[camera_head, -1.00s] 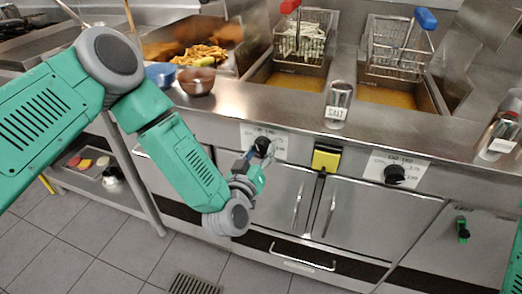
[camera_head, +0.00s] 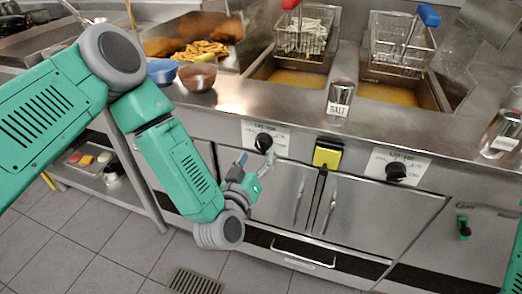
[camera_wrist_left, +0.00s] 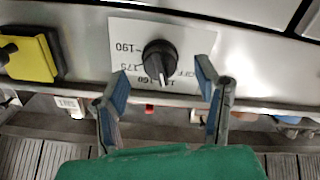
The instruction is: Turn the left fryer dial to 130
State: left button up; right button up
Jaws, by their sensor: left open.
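The left fryer dial (camera_head: 264,142) is a round black knob on a white number plate on the steel front. In the left wrist view the dial (camera_wrist_left: 160,58) shows its pale pointer mark toward the bottom of the picture, near the 160 marking. The plate also shows 190, 175 and OFF; I cannot read a 130. My left gripper (camera_head: 256,160) is open and empty just below and in front of the dial. In the wrist view its blue-padded fingers (camera_wrist_left: 163,82) stand apart, one to each side below the knob, not touching it. My right gripper is out of view.
The right fryer dial (camera_head: 396,172) and a yellow box (camera_head: 327,155) are on the same front. Above are two fryer baskets, a salt shaker (camera_head: 339,98) and bowls near the counter edge. Cabinet doors (camera_head: 285,195) with handles lie below. A green fitting (camera_head: 463,228) is at right.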

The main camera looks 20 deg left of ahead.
pick_arm(q)
jog(key=s, duration=0.8)
jog(key=shift+s+a, duration=0.2)
jog(key=shift+f, duration=0.1)
